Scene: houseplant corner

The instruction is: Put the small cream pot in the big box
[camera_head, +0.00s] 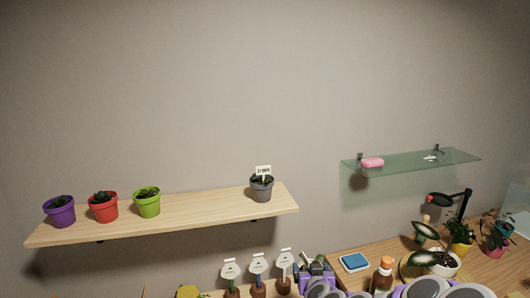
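No big box can be made out in this view. No small cream pot can be clearly picked out; a whitish round pot or bowl (446,268) with a dark-leaved plant stands on the wooden table at lower right, partly behind my arm. My gripper (314,268) appears to be the purple and dark part at the bottom centre, near the table's left end. It is small and partly cut off, so its fingers and anything between them are unclear.
A wooden shelf (200,212) holds purple, red, green and grey pots. A glass shelf (410,161) holds pink soap (372,162). Labelled stakes (258,265) stand below. The table has a blue sponge (354,261), brown bottle (382,276), black lamp (467,205) and yellow pot (460,247).

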